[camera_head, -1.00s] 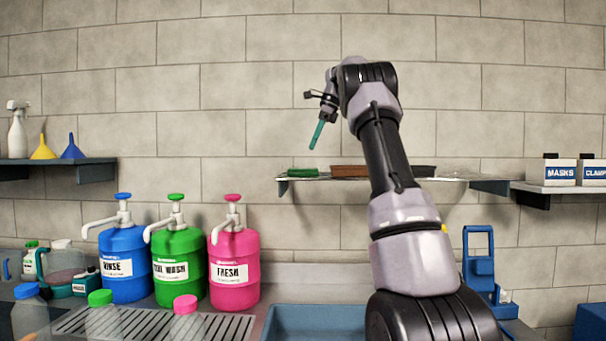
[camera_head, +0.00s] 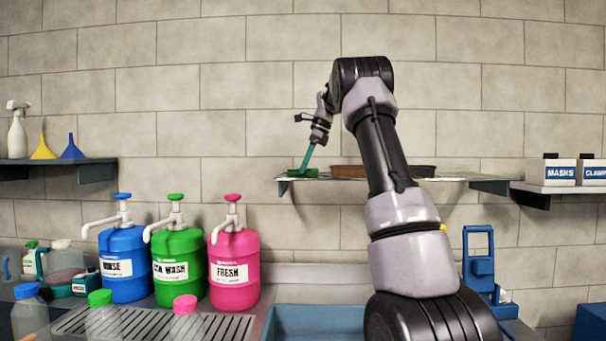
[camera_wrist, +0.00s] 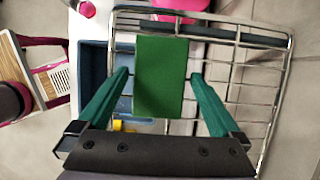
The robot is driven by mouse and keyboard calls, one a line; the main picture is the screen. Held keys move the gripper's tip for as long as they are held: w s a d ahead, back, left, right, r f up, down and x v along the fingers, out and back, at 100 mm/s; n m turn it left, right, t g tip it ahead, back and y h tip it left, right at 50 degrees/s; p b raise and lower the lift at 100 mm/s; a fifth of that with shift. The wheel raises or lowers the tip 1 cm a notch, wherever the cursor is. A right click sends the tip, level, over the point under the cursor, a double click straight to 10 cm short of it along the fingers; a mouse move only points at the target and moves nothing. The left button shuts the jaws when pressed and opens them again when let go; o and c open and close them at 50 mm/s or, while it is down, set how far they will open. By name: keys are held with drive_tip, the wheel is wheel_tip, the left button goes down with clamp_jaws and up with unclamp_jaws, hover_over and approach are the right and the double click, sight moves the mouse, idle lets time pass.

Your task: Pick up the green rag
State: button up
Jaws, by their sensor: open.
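The green rag (camera_wrist: 160,75) is a flat rectangle lying on a wire shelf (camera_wrist: 270,105) in the wrist view. In the head view the rag (camera_head: 303,173) is a small green strip at the left end of the wall shelf. My gripper (camera_wrist: 160,80) is open, with one green finger on each side of the rag in the wrist view. Small gaps show between the fingers and the rag's edges. In the head view my gripper (camera_head: 304,169) points down and its tips reach the rag. I cannot tell whether they touch it.
A brown tray (camera_head: 347,171) and a dark tray (camera_head: 423,171) sit right of the rag on the shelf. Pump jugs, blue (camera_head: 123,262), green (camera_head: 180,265) and pink (camera_head: 235,262), stand below left. A blue basin (camera_head: 310,320) lies below. Bare wall is left of the rag.

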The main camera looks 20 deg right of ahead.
drive_tip(key=shift+f, duration=0.25)
idle(0.4)
drive_tip(key=c, duration=1.3)
drive_tip(key=shift+o, duration=0.2)
wheel_tip(320, 180, up, 10)
drive_tip(key=shift+r, duration=0.25)
drive_tip(key=o, duration=0.7)
drive_tip(key=c, duration=0.4)
drive_tip(key=shift+s, duration=0.1)
